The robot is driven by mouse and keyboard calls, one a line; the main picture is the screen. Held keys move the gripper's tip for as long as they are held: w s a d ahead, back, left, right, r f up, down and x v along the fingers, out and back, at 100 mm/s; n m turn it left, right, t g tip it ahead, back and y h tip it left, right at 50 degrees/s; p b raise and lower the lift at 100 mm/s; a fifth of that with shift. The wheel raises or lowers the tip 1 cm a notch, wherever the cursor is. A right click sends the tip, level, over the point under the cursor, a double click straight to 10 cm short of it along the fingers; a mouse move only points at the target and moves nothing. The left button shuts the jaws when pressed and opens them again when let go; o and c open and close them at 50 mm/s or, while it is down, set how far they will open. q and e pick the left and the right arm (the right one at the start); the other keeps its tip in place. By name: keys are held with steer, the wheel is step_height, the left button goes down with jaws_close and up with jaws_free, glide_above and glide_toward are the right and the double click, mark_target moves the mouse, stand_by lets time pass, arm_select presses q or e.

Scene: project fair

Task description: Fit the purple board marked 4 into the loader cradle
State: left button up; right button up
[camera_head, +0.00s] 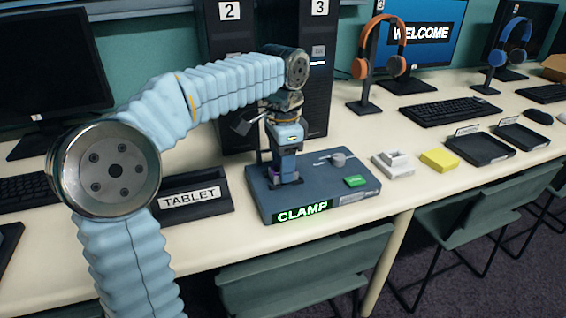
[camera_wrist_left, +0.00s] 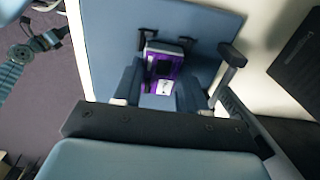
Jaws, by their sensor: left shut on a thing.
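The loader (camera_head: 322,180) is a low blue-grey box with a lit CLAMP sign on its front; its top also shows in the left wrist view (camera_wrist_left: 110,45). My left gripper (camera_head: 287,178) points down over the left part of its top. In the left wrist view the left gripper (camera_wrist_left: 160,95) is shut on the purple board (camera_wrist_left: 176,68), which has a white label; I cannot read its mark. Dark brackets of the cradle (camera_wrist_left: 187,41) stand close by the board; how deep it sits is unclear. My right gripper (camera_wrist_left: 42,42) shows small above the floor.
A grey knob (camera_head: 338,159) and a green button (camera_head: 355,181) are on the loader's right part. The TABLET stand (camera_head: 193,196) is to its left, dark towers (camera_head: 318,75) behind. A white block (camera_head: 394,164) and yellow block (camera_head: 439,160) lie to the right.

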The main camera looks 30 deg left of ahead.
stand_by(0.4)
arm_select(q)
steer(key=o, duration=1.1)
step_height(320, 180, up, 3)
steer(key=p, duration=0.3)
steer(key=shift+f, duration=0.1)
step_height(320, 180, up, 2)
steer(key=shift+r, duration=1.1)
